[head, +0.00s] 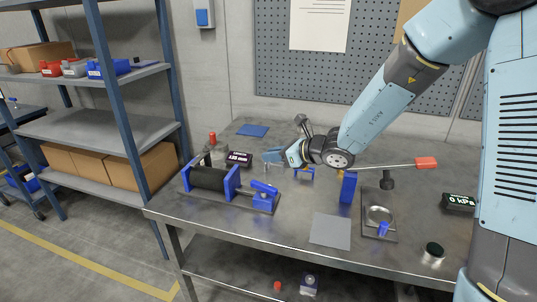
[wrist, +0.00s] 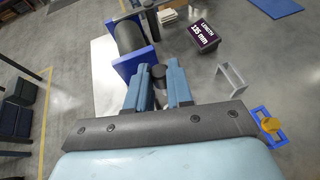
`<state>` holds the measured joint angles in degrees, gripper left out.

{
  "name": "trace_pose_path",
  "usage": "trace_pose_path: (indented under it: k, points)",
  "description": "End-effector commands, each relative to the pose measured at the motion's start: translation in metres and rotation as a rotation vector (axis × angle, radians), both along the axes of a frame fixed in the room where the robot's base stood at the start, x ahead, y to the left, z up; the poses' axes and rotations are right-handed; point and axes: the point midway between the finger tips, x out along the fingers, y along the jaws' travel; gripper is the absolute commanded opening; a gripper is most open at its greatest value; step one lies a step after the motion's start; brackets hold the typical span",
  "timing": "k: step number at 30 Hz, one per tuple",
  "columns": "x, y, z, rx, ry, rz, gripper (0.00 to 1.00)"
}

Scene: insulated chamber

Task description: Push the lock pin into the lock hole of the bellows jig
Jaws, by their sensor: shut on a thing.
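The bellows jig (head: 210,179) stands at the left of the bench, a black ribbed cylinder between blue end plates on a dark base. A blue block (head: 264,190) sits at its right end. The jig also shows at the top of the wrist view (wrist: 134,66). My gripper (head: 270,157) is above the bench, behind and above the jig's right end. In the wrist view my gripper (wrist: 160,82) is shut on a dark round thing (wrist: 159,73), apparently the lock pin. Its lower end is hidden by the fingers. I cannot make out the lock hole.
A length display (head: 239,158) reading 135 mm stands behind the jig. A blue post (head: 348,188) carries a red-ended lever (head: 426,163). A grey mat (head: 330,231) lies in front.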

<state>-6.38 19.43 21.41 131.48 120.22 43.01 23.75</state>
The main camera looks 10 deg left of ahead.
Motion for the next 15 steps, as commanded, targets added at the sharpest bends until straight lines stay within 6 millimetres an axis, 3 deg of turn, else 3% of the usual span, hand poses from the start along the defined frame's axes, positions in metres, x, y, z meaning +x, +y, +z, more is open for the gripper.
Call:
trace_pose_path:
  k: [5,15]
  points:
    - [0.0,-0.004,-0.002,0.0,0.001,-0.004,0.0]
    - [0.0,-0.003,-0.027,-0.001,0.003,-0.003,0.0]
